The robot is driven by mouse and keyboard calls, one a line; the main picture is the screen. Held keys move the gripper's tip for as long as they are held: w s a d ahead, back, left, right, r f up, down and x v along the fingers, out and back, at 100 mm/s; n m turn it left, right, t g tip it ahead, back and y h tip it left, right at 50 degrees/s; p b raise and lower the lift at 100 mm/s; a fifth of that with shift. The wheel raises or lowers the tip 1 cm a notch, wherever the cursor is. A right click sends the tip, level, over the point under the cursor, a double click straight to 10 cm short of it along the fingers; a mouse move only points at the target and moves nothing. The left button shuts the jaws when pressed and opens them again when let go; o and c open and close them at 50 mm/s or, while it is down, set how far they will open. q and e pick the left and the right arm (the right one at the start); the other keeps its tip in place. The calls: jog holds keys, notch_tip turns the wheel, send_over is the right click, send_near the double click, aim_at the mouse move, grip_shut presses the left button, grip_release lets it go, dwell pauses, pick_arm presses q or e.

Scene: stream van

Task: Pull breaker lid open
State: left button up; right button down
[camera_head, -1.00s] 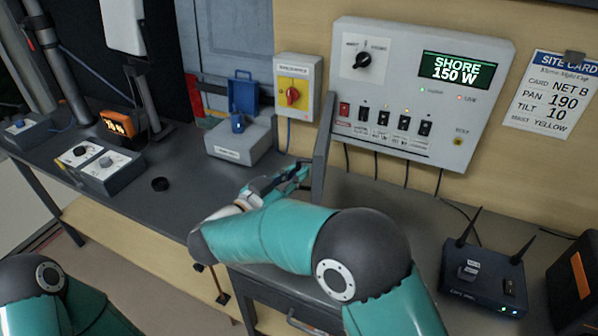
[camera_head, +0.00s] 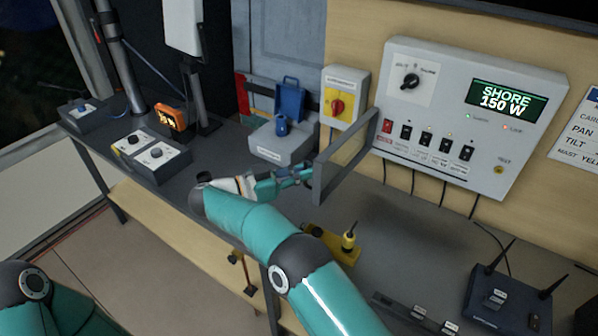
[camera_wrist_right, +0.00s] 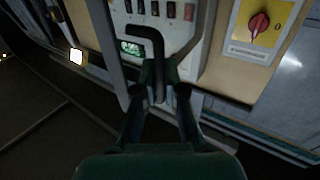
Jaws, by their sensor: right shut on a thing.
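The breaker lid (camera_head: 338,147), a grey frame with an open middle, stands swung out from the lower left of the white breaker panel (camera_head: 440,75). Behind it a row of breakers (camera_head: 425,138) is uncovered, one red and several black. My right gripper (camera_head: 303,173) is at the lid's outer edge. In the right wrist view, my right gripper (camera_wrist_right: 162,92) is shut on a black bent handle (camera_wrist_right: 152,38) of the lid, with part of the lid frame (camera_wrist_right: 106,45) beside it. The fingertips are small and partly hidden in the head view. My left gripper is out of view.
A yellow box with a red rotary switch (camera_head: 338,104) is on the wall close left of the lid. A grey box with a blue lid (camera_head: 283,147) stands behind my right gripper. A router (camera_head: 507,300) and a yellow device (camera_head: 348,240) are on the bench.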

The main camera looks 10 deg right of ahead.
jog(key=shift+w+d+r+g, duration=0.1)
jog(key=shift+w+r+g, duration=0.05)
jog(key=shift+w+g, duration=0.2)
jog(key=c, duration=1.2)
grip_release()
jog(key=shift+c, duration=0.2)
